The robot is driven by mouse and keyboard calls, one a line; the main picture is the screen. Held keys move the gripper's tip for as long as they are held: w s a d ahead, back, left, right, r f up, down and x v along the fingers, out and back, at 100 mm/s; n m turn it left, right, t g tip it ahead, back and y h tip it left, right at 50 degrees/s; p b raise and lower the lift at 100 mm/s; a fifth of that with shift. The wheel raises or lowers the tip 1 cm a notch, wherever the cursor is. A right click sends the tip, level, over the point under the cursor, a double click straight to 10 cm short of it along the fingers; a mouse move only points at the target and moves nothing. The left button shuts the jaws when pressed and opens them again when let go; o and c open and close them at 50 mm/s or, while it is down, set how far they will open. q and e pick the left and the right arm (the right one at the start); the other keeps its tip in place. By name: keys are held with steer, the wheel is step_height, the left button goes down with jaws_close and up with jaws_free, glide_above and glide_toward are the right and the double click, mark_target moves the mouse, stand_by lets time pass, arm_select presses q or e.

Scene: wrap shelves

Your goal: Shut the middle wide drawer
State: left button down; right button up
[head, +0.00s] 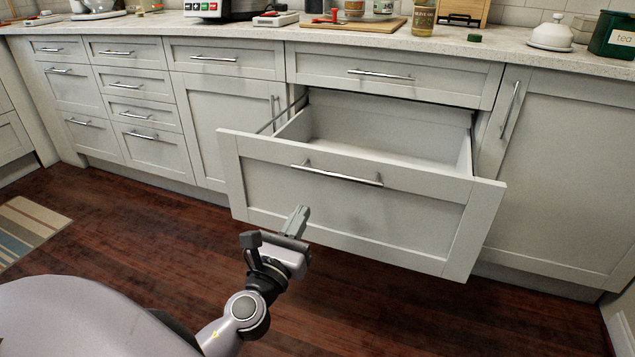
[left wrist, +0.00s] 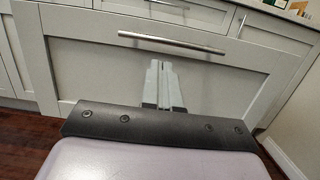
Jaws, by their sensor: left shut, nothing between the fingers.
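The middle wide drawer (head: 350,205) stands pulled well out of the cabinet below the counter. Its inside (head: 375,138) looks empty. Its front carries a long metal bar handle (head: 337,175). My left gripper (head: 302,213) is in front of the drawer front, a little below and left of the handle's middle, with its fingers shut and nothing between them. In the left wrist view the closed fingertips (left wrist: 158,66) point at the drawer front (left wrist: 215,82) just under the handle (left wrist: 172,43). I cannot tell whether they touch it. My right gripper is not in view.
A shut wide drawer (head: 390,77) sits directly above the open one. A tall door (head: 560,165) is to the right, and shut drawers and a door are to the left. The counter (head: 450,50) holds several kitchen items. The wooden floor (head: 120,215) is clear, apart from a striped rug (head: 28,230).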

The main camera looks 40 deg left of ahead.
mark_target(323, 174)
arm_select(q)
steer(key=x, duration=0.7)
steer(key=shift+w+r+p, duration=0.15)
steer(key=shift+w+p, duration=0.15)
steer(key=shift+w, duration=0.05)
steer(key=shift+x, duration=0.8)
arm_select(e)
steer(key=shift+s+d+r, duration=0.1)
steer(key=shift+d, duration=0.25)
